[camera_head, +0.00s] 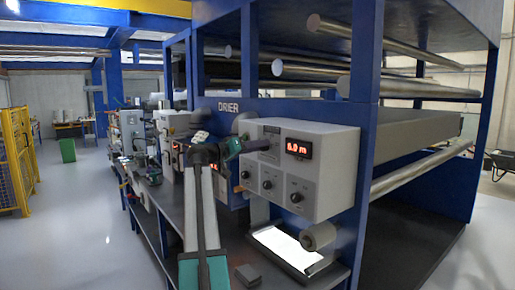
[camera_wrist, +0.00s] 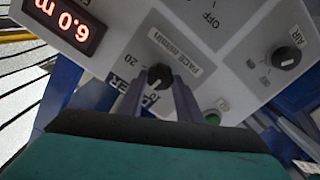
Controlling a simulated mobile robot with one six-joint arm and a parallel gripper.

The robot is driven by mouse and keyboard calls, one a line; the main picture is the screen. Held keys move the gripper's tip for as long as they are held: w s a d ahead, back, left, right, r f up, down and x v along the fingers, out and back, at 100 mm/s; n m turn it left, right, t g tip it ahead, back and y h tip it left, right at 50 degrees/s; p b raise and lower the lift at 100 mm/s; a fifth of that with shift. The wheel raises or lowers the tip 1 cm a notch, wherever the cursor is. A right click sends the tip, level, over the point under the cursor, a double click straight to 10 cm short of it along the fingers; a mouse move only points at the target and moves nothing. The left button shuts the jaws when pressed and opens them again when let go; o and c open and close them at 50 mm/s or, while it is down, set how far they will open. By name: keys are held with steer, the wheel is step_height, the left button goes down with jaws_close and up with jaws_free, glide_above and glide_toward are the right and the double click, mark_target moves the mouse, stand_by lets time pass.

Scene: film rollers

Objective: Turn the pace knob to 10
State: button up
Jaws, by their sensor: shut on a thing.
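The black pace knob (camera_wrist: 160,76) is in the middle of the wrist view, beside its label "PACE m/min" and a scale mark "20". My gripper (camera_wrist: 163,92) has one finger on each side of the knob and is shut on it. A pale pointer mark shows on the knob, but I cannot read its exact setting. The red display (camera_wrist: 64,20) reads 6.0 m; it reads the same in the head view (camera_head: 299,148). In the head view my gripper (camera_head: 236,147) is at the left part of the grey panel (camera_head: 325,178), and I cannot make out the pace knob there.
Other knobs sit close by on the panel, including the AIR knob (camera_wrist: 287,57) and a green button (camera_wrist: 212,117) near the right finger. A roller (camera_head: 318,236) juts out below the panel. Open grey floor (camera_head: 80,235) lies to the left.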

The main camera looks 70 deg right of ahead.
steer(key=n, duration=0.3)
steer(key=n+p, duration=0.1)
steer(key=n, duration=0.2)
steer(key=shift+w+d+r, duration=0.1)
steer(key=shift+d+r, duration=0.05)
steer(key=shift+n, duration=0.3)
steer(key=o, duration=1)
steer(key=shift+d, duration=0.1)
steer(key=shift+o, duration=0.2)
steer(key=shift+f, duration=0.2)
steer(key=b+v, duration=0.2)
steer(key=v, duration=1.2)
